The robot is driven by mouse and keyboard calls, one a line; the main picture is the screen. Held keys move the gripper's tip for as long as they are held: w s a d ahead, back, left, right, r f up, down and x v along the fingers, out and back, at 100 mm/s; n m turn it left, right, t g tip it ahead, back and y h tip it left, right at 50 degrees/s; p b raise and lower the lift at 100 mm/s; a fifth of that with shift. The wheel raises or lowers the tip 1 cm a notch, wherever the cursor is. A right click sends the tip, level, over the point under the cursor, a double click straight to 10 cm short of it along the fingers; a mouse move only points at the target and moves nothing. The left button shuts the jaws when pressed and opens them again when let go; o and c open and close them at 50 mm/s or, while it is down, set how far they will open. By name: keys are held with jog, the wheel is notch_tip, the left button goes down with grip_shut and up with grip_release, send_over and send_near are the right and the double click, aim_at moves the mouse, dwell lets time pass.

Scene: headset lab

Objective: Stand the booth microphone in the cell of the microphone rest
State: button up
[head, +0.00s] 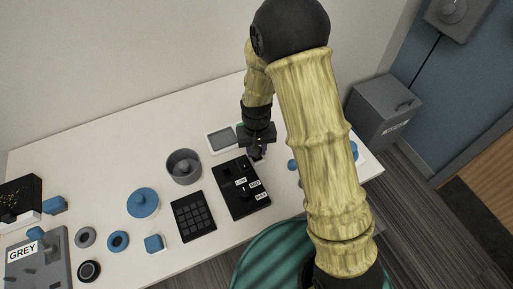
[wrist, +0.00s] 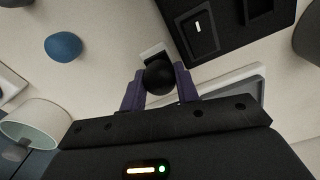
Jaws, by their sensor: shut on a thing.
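My gripper (head: 257,152) is above the table at the far end of the black block with cells and small white labels, which I take for the microphone rest (head: 233,196). In the wrist view, my gripper's purple fingers (wrist: 160,88) are shut on the booth microphone (wrist: 160,76), seen as a round black head. The microphone's lower part is mostly hidden below its head. The rest (wrist: 232,52) lies just beyond and to the right in that view, with a square cell beside the microphone. I cannot tell whether the microphone touches the rest.
A grey round pot (head: 184,167) and a black keypad (head: 193,216) stand left of the rest. A pale tray (head: 221,139) lies behind it. Blue and grey pieces, including a blue disc (head: 143,203), are spread on the left. My arm hides part of the table's right side.

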jog(key=shift+f, duration=0.15)
jog(key=o, duration=1)
jog(key=shift+o, duration=0.2)
jog(key=shift+a, duration=0.15)
jog(key=shift+r, duration=0.2)
jog(key=shift+w+a+r, duration=0.1)
jog(key=shift+w+r, duration=0.05)
jog(key=shift+r, duration=0.1)
notch_tip(320, 180, up, 17)
jog(key=shift+d+f, duration=0.2)
jog(key=shift+d, duration=0.25)
